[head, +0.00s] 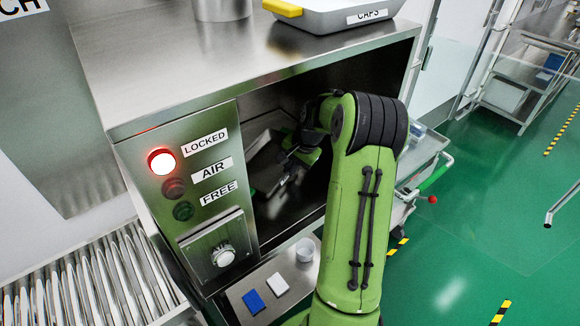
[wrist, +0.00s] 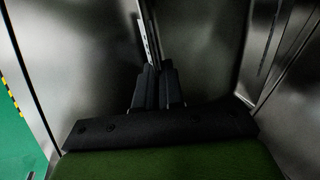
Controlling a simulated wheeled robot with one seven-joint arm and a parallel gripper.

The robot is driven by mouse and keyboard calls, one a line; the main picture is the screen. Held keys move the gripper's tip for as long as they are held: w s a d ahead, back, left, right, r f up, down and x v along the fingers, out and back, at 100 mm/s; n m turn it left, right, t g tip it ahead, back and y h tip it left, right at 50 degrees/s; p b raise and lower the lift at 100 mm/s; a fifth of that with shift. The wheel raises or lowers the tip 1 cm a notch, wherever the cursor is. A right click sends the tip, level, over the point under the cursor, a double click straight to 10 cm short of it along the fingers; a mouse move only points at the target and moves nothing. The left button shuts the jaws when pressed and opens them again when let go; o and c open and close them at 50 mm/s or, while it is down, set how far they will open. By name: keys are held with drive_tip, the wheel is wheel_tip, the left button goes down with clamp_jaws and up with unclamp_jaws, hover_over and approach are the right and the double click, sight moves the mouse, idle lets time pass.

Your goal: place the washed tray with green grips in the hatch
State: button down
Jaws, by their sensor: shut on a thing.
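My gripper (wrist: 153,68) is shut on the thin wall of a grey metal tray (wrist: 146,35), with a pale strip along its edge. In the head view my arm reaches into the open chamber of the steel washer, and my gripper (head: 288,147) is in the shade there. A dark grey tray shape (head: 268,170) shows beside it, tilted, with a small pale label. A sign ending in "CH" (head: 20,8) hangs at the upper left above a steel panel (head: 85,110); no hatch opening is clearly seen.
The washer panel (head: 190,170) has a lit red LOCKED lamp (head: 161,161); the AIR and FREE lamps are dark. A tray with a yellow grip labelled CAPS (head: 335,14) stands on top. A roller conveyor (head: 90,280) lies lower left. The chamber walls are close around my gripper.

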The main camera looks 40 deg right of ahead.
drive_tip(key=shift+f+b, duration=0.35)
drive_tip(key=shift+f, duration=0.05)
idle(0.4)
drive_tip(key=c, duration=1.2)
unclamp_jaws()
drive_tip(key=p+v, duration=0.1)
drive_tip(key=v, duration=0.6)
drive_tip(key=shift+s+r+p, duration=0.1)
drive_tip(key=shift+r+p, duration=0.1)
drive_tip(key=shift+p, duration=0.1)
